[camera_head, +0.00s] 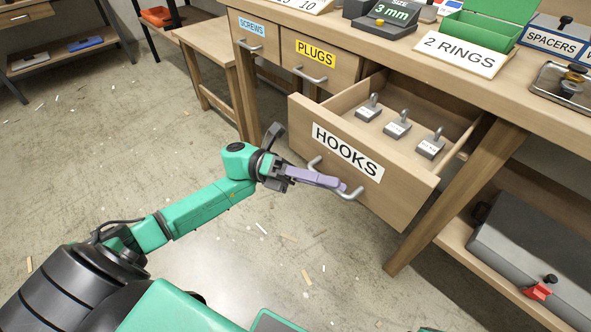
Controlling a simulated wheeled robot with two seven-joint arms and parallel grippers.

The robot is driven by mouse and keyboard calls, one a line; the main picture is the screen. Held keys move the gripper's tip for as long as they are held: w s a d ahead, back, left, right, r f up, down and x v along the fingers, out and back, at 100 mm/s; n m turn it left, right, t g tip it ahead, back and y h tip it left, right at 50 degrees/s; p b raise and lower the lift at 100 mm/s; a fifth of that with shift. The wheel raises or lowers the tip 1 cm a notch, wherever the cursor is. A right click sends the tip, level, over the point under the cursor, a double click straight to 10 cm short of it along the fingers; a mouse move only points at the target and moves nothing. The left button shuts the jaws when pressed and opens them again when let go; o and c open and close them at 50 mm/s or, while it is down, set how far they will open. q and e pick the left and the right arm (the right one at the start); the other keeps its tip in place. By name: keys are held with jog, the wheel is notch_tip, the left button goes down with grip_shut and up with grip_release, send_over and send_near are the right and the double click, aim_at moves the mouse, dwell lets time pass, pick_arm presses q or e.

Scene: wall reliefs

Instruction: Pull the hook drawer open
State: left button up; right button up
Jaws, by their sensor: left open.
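The hook drawer (402,193), a wooden drawer labelled HOOKS, is pulled out from the workbench. Several hooks on small grey bases stand inside it, such as the one at the front right (431,148). Its bar handle (350,192) is on the front, below the label. My left gripper (338,184) is at the handle, with its purple fingers reaching the bar. The jaws are open; I cannot tell whether they touch the handle. My right gripper is not in view.
The closed SCREWS drawer (245,28) and PLUGS drawer (326,58) are to the left. A 2 RINGS sign (459,54) and a green box (490,28) sit on the bench top. A grey case (530,250) lies on the lower shelf. The floor at left is mostly clear, with small scraps.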

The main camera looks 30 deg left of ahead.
pick_arm(q)
jog(key=shift+a+f, duration=0.15)
jog(key=shift+a, duration=0.2)
jog(key=b+v, duration=0.2)
jog(key=v, duration=1.1)
jog(key=shift+a, duration=0.4)
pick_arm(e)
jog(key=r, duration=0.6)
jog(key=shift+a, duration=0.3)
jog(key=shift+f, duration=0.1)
